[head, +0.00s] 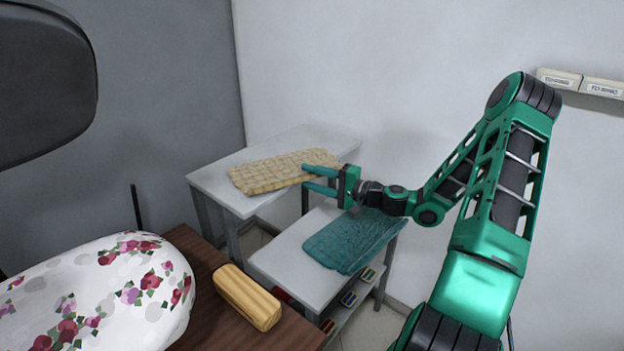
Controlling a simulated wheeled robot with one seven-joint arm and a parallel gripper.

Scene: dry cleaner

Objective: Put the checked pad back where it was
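A beige pad with a grid-like pattern (275,174), which looks like the checked pad, lies flat on the white table (215,180) at the back left. My gripper (304,177) points left at the pad's right end, with its two green fingers apart and nothing seen between them. The upper finger overlaps the pad's right edge in the picture; I cannot tell whether it touches the pad.
A teal pad (345,242) lies on a lower white shelf unit (275,262), with small boxes (349,298) beneath. A floral ironing board (110,290) and striped yellow block (247,297) are at front left. Labelled boxes (559,79) sit on a wall shelf.

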